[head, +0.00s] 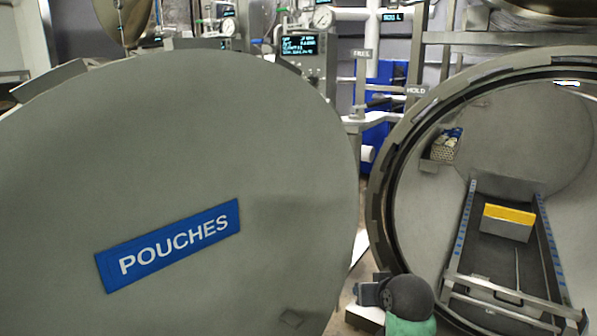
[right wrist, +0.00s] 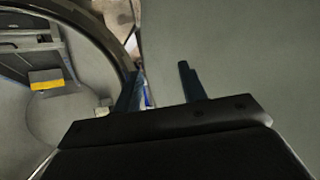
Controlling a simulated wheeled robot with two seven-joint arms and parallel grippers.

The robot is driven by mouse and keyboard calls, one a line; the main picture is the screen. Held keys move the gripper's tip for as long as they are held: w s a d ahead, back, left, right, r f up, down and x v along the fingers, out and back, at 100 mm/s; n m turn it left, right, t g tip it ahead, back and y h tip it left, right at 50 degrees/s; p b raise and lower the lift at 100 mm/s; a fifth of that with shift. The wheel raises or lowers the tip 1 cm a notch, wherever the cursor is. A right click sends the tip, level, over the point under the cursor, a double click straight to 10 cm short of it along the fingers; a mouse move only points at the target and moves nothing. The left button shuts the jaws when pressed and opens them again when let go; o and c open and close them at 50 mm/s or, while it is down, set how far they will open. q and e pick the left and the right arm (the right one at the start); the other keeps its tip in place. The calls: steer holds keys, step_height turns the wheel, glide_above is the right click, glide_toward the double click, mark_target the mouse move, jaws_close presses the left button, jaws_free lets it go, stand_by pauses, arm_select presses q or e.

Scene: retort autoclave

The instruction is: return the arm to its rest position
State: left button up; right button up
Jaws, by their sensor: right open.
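My right gripper (right wrist: 158,84) is open in the right wrist view, with its two dark fingers apart and nothing seen between them. The grey door face (right wrist: 235,55) lies behind its right finger; I cannot tell whether they touch. The vessel rim (right wrist: 118,42) is behind and left of its left finger. In the head view, a dark rounded joint and green link of my arm show at the bottom, between the door and the vessel; the fingers are not clear there. My left gripper is in neither view.
A large round door (head: 215,130) with a blue POUCHES label (head: 170,246) fills the left. The open vessel (head: 385,165) at right holds a railed track (head: 464,230) and a yellow-topped grey block (head: 507,228). Gauges, pipes and a control panel (head: 303,45) stand behind.

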steer(key=s+a+f+g, duration=0.1)
steer(key=s+f+g, duration=0.3)
steer(key=s+f, duration=1.1)
steer(key=s+a+f+n+g, duration=0.1)
steer(key=s+f+g, duration=0.3)
steer(key=s+f, duration=1)
steer(key=s+a, duration=0.1)
steer(key=s, duration=0.7)
steer(key=shift+s+f+n, duration=0.15)
steer(key=shift+f+n, duration=0.15)
steer(key=shift+f, duration=0.05)
